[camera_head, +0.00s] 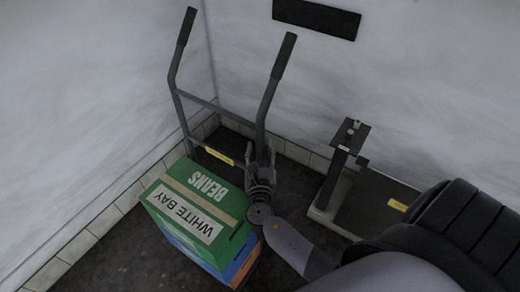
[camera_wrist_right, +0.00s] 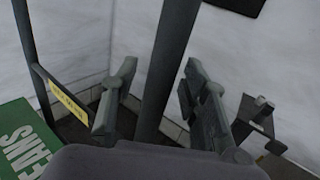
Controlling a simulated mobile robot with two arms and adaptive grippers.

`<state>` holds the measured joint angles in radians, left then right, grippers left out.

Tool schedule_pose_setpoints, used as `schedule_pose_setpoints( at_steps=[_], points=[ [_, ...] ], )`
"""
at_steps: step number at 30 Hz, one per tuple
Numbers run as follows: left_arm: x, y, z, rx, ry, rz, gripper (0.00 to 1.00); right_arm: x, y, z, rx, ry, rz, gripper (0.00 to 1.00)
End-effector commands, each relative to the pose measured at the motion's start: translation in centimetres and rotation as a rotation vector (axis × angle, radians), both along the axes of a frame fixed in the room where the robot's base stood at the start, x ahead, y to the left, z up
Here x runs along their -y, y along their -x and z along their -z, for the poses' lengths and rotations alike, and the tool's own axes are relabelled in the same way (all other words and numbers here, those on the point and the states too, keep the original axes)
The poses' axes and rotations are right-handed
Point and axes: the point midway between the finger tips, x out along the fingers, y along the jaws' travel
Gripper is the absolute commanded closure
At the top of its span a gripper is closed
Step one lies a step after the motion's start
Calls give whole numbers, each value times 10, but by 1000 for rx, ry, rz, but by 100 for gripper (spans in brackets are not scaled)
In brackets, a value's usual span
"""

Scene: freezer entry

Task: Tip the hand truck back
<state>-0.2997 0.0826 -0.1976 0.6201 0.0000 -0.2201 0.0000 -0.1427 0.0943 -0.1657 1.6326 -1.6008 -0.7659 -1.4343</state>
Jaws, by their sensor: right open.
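The grey hand truck (camera_head: 204,103) stands upright near the corner, with two bent uprights ending in dark grips and a crossbar between them. A green box (camera_head: 205,187), marked BEANS and WHITE BAY, tops a stack in front of it, with blue and orange below. My right gripper (camera_head: 260,153) is at the lower part of the right upright. In the right wrist view, its open fingers (camera_wrist_right: 158,98) lie on either side of that upright (camera_wrist_right: 170,60). I cannot tell whether either finger touches it. My left gripper is not in view.
White walls (camera_head: 90,70) meet behind the hand truck. A platform scale (camera_head: 322,195) with a post stands on the dark floor to the right. A dark panel (camera_head: 316,17) is on the back wall. Some bare floor (camera_head: 130,255) shows at the lower left.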

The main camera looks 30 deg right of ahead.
Motion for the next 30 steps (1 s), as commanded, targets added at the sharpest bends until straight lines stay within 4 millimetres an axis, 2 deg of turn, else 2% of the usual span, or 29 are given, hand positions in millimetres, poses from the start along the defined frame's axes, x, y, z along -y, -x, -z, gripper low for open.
schedule_pose_setpoints(
  at_steps=[3,21,30],
  points=[
    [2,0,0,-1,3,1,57,0,0,0,0,0,0,59],
    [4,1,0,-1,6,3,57,0,0,0,0,0,0,99],
    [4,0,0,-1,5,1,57,0,0,0,0,0,0,100]
  ],
)
